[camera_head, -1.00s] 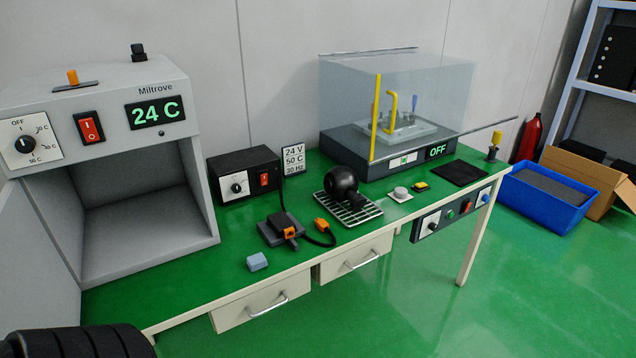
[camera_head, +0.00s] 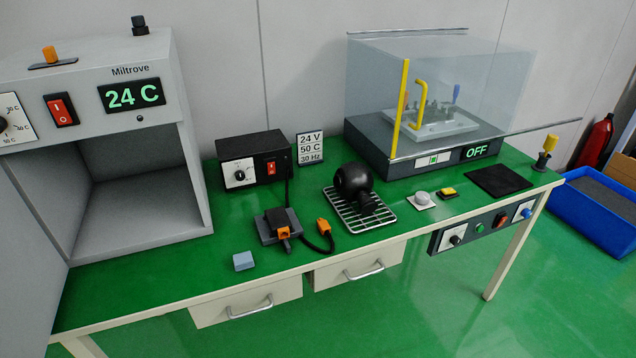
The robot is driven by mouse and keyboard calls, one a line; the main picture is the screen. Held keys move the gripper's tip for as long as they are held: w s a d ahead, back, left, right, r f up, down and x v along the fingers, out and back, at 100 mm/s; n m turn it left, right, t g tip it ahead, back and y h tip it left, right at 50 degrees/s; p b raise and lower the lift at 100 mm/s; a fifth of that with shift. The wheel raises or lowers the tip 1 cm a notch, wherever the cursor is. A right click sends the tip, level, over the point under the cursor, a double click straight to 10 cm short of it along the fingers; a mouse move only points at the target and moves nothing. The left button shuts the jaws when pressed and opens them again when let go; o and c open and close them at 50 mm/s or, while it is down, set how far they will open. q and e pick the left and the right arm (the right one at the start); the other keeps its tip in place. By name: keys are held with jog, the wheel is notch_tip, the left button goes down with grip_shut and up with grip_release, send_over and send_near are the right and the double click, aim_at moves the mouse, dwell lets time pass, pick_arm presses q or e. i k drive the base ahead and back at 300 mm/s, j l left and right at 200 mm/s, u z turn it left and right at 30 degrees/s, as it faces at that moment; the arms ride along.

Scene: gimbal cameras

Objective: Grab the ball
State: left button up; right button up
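A black ball-shaped object (camera_head: 353,181) with a short stub at its lower right rests on a small metal wire rack (camera_head: 350,215) on the green bench. It looks like the ball of the task. Nothing is touching it from above. Neither of my grippers shows in the head view.
The bench (camera_head: 130,290) also holds an open grey chamber (camera_head: 180,85) reading 24 C, a black power unit (camera_head: 254,160), a connector block (camera_head: 279,226), a blue-grey block (camera_head: 243,261) and a glass-covered device (camera_head: 430,100). A blue bin (camera_head: 600,215) stands on the floor at right.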

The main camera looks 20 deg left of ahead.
aim_at(352, 181)
jog(key=i+l+u, duration=0.15)
jog(key=u, duration=0.2)
jog(key=i+l+u, duration=0.1)
jog(key=u, duration=0.25)
jog(key=i+l+u, duration=0.1)
jog(key=l+u, duration=0.25)
